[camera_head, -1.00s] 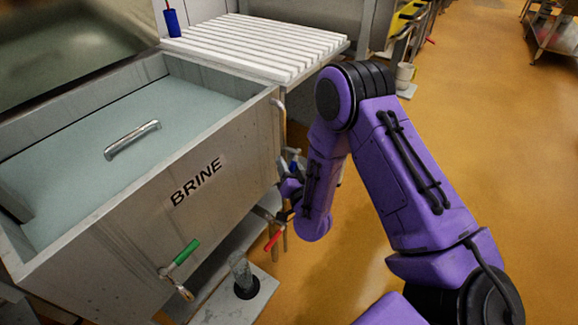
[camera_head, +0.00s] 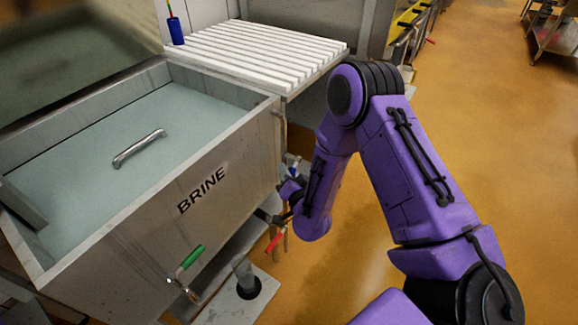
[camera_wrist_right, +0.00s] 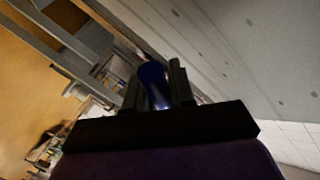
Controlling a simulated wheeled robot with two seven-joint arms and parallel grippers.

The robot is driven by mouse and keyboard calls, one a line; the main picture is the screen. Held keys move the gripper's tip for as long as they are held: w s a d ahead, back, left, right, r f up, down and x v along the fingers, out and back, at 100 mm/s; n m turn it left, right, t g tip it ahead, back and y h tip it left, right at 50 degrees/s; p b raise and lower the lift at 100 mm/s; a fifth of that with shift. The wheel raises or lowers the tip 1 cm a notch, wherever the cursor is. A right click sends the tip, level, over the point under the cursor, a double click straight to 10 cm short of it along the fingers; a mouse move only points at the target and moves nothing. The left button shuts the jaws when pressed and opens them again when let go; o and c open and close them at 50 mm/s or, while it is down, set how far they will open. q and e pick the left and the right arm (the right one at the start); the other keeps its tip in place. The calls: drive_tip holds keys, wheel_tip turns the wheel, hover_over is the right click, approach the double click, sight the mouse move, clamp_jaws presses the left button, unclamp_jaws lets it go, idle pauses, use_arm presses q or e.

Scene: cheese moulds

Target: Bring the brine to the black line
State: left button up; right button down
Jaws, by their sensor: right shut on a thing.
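The brine (camera_head: 95,165) is a pale blue-grey liquid in an open steel tank (camera_head: 110,255) marked BRINE, at the left of the head view. I cannot make out a black line on its walls. My right gripper (camera_head: 288,190) is low beside the tank's right end, partly hidden by my forearm. In the right wrist view, my right gripper (camera_wrist_right: 156,92) is shut on a blue handle (camera_wrist_right: 153,78), which stands between its two dark fingers. A green-handled valve (camera_head: 192,256) is on the tank front, and a red handle (camera_head: 274,242) is below my gripper. My left gripper is out of view.
A metal bar handle (camera_head: 139,148) shows at the brine surface. A white slatted table (camera_head: 255,50) with a blue cup (camera_head: 176,31) adjoins the tank's back. A grey drain plate (camera_head: 240,300) lies below the tank front.

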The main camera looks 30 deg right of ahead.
drive_tip(key=shift+s+a+r+m+g+y+p, duration=0.1)
drive_tip(key=shift+a+r+m+g+y+p, duration=0.4)
drive_tip(key=shift+p, duration=1.15)
drive_tip(key=shift+s+a+r+m+g+y+p, duration=0.15)
drive_tip(key=shift+r+m+g+y+p, duration=0.35)
drive_tip(key=shift+m+g+y+p, duration=0.8)
drive_tip(key=shift+s+a+r+m+g+y+p, duration=0.15)
drive_tip(key=shift+r+m+p, duration=0.4)
drive_tip(key=shift+p, duration=1.4)
drive_tip(key=shift+f, duration=0.1)
drive_tip(key=c, duration=1.1)
unclamp_jaws()
drive_tip(key=shift+o, duration=0.2)
drive_tip(key=v, duration=1)
drive_tip(key=shift+s+r+p, duration=0.2)
drive_tip(key=shift+r+p, duration=0.05)
drive_tip(key=shift+p, duration=0.15)
